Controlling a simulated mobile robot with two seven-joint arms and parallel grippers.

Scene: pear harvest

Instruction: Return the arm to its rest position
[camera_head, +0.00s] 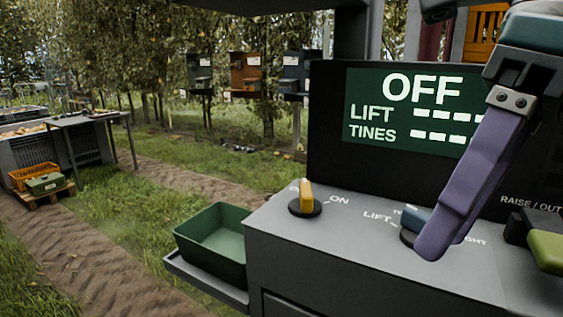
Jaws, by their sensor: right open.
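My right gripper (462,190) hangs in from the top right, above a grey control console (350,265). A long purple finger points down and left, in front of a blue selector knob (414,219) and partly hiding it. The gripper is open with nothing seen in it; I cannot tell whether its fingertip touches the knob. An orange switch knob (306,195) stands apart to the left, next to an ON label. My left gripper is not in view.
A green lever handle (546,250) is at the right edge. An empty green bin (215,245) sits on a ledge left of the console. Farther left are an orange crate (34,174), a table (85,118) and a dirt track. Hive-like boxes (246,72) stand behind.

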